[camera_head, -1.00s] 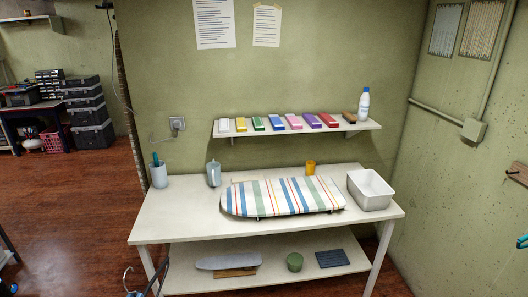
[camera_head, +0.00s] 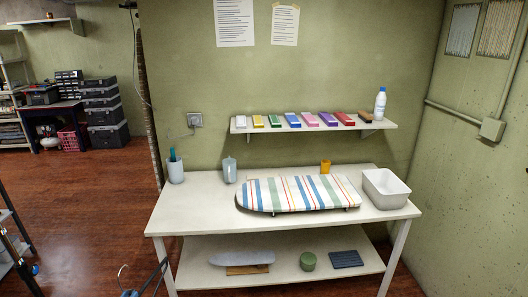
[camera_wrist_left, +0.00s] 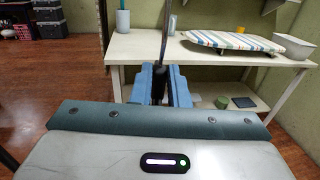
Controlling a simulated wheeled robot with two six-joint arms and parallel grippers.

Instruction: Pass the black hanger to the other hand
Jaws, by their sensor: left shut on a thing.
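The black hanger (camera_head: 158,275) shows at the bottom left of the head view, with its curved hook (camera_head: 123,272) to the left of a slanting dark arm. Only its upper part is in the picture. My left gripper (camera_head: 131,293) is at the bottom edge there, just below the hook. In the left wrist view the blue fingers of my left gripper (camera_wrist_left: 161,88) are shut on the hanger, whose dark bar (camera_wrist_left: 165,40) stands up between them. My right gripper is not in view.
A white table (camera_head: 190,212) stands ahead, with a striped ironing board (camera_head: 300,193), a white bin (camera_head: 385,188) and a cup (camera_head: 176,172) on top. Its lower shelf (camera_head: 205,277) holds a grey sleeve board (camera_head: 242,257). The wooden floor (camera_head: 80,200) to the left is mostly clear.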

